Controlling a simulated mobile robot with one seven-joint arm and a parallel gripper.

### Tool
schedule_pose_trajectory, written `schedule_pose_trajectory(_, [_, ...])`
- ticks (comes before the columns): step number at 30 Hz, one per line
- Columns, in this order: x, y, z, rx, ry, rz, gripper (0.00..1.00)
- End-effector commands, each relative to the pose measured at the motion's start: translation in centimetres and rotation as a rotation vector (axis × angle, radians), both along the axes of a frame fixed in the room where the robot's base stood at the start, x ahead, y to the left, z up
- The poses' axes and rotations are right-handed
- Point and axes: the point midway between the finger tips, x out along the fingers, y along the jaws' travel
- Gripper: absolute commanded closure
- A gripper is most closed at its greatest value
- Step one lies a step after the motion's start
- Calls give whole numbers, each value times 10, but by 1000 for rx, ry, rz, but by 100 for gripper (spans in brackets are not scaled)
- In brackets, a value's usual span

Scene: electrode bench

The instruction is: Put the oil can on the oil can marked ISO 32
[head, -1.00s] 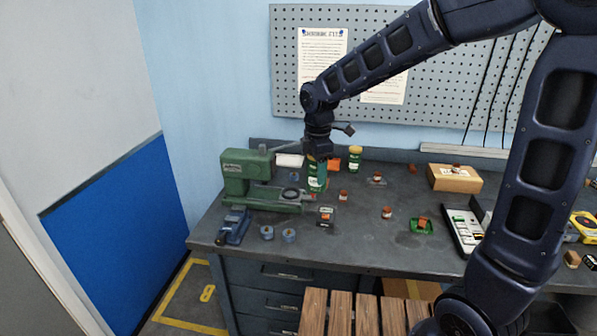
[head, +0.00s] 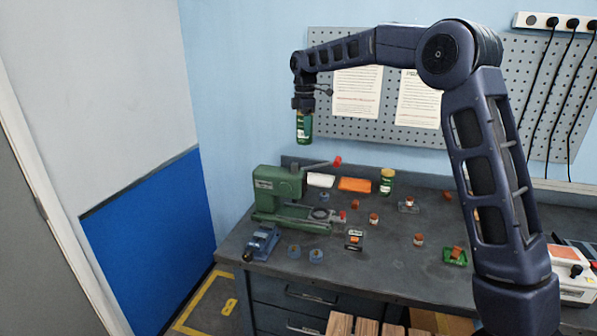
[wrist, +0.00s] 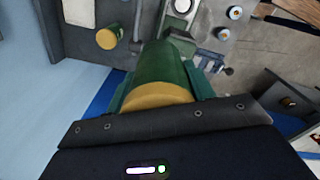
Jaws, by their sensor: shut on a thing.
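My gripper (head: 303,106) is shut on a green oil can (head: 303,126) and holds it upright, high above the bench. In the wrist view the held can (wrist: 162,75) sits between the fingers, with its yellow end towards the camera. The lettering on both cans is too small to read.
A green machine (head: 280,190) with a red-tipped lever stands at the bench's left. A blue vise (head: 262,242) and several small parts lie in front. The pegboard (head: 325,100) is behind.

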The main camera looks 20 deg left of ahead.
Motion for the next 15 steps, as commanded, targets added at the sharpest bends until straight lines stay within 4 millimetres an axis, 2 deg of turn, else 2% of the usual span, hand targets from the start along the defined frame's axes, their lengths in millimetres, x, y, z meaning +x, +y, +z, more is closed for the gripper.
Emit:
schedule_pose_trajectory(1, [13, 9, 2, 3, -1, 0, 83])
schedule_pose_trajectory(6, [47, 29, 10, 2, -1, -2, 83])
schedule_pose_trajectory(15, [103, 55, 16, 1, -3, -9, 83])
